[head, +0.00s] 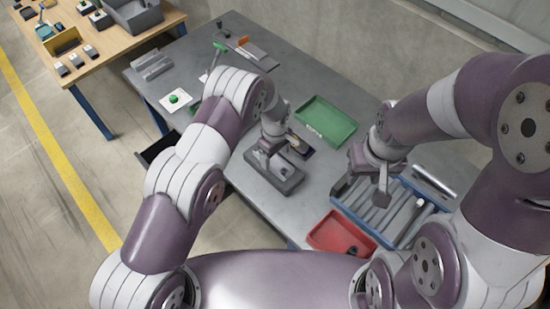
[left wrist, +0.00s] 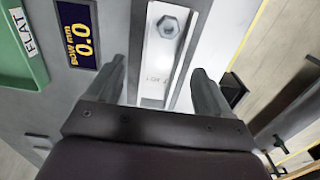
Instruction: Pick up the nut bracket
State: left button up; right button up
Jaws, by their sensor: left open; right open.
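The nut bracket (left wrist: 165,55) is a pale metal strip with a hex nut at its far end, in the left wrist view. It lies in a grey gauge fixture (left wrist: 129,20), which shows as a dark grey block in the head view (head: 282,184). My left gripper (left wrist: 158,72) is open, its fingers on either side of the strip with gaps; I cannot tell its height above it. In the head view my left gripper (head: 278,146) is over the fixture and hides most of the bracket. My right gripper (head: 381,187) is over the blue tray, open and empty.
A display (left wrist: 77,36) beside the fixture reads "BOW mm 0.0". A green tray (head: 326,121), labelled "FLAT" in the wrist view, stands behind. A red tray (head: 335,225) and a blue tray (head: 343,207) with several grey bars stand to the right. The left-back table (head: 215,50) has free room.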

aim_at(273, 162)
pick_arm(q)
jog(key=shift+s+a+f, duration=0.1)
jog(key=shift+a+f, duration=0.1)
jog(key=shift+f, duration=1)
jog(key=shift+d, duration=0.1)
jog(key=c, duration=1.2)
jog(key=shift+c, duration=0.6)
jog(key=shift+r, duration=0.15)
